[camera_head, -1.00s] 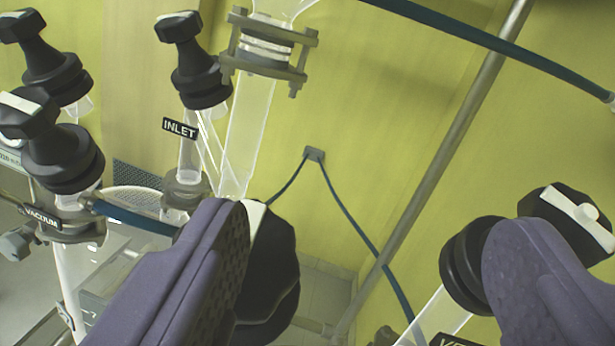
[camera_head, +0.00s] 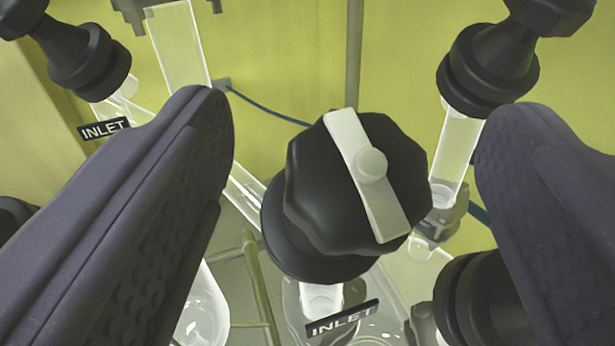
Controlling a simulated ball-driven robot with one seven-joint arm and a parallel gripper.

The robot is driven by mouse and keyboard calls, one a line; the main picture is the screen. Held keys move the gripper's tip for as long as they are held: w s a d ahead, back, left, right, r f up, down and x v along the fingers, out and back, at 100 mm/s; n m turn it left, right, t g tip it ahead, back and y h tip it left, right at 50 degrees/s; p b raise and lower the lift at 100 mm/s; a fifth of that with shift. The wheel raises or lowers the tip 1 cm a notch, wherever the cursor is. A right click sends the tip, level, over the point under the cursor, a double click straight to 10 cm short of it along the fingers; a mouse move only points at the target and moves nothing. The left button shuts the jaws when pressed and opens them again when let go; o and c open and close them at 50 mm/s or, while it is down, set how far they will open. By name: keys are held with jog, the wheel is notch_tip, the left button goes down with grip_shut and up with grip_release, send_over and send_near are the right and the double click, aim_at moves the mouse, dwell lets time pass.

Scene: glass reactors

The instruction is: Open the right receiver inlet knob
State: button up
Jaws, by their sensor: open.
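A black faceted knob (camera_head: 310,205) with a white bar across its top (camera_head: 368,178) stands in the middle of the view, on a clear glass neck. A black tag reading INLET (camera_head: 342,318) sits just below it. My gripper (camera_head: 350,140) is open, with one purple-grey textured finger to the left of this knob and the other to its right. Visible gaps separate both fingers from the knob. The knob is tilted in the view and its white bar runs from upper left to lower right.
Another black knob (camera_head: 85,55) with an INLET tag (camera_head: 103,129) is at the upper left. A black knob on a glass neck (camera_head: 490,65) is at the upper right. A black collar (camera_head: 475,300) shows close by the right finger. A glass flask (camera_head: 205,310) is lower left.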

aim_at(351, 158)
jog(key=shift+s+d+f, duration=0.2)
jog(key=shift+s+d, duration=0.05)
jog(key=shift+d, duration=0.2)
jog(key=shift+s+d+f+p, duration=0.1)
jog(key=shift+s+f+p, duration=0.1)
jog(key=shift+p, duration=0.3)
jog(key=shift+s+a+f+m+y+p, duration=0.3)
jog(key=shift+s+a+f+p, duration=0.15)
jog(key=shift+p, duration=0.25)
jog(key=shift+s+f+p, duration=0.35)
jog(key=shift+s+p, duration=0.2)
jog(key=shift+p, duration=0.05)
jog(key=shift+w+f, duration=0.1)
jog(key=w, duration=0.7)
jog(key=shift+w+d, duration=0.1)
jog(key=shift+w, duration=0.15)
jog(key=c, duration=1)
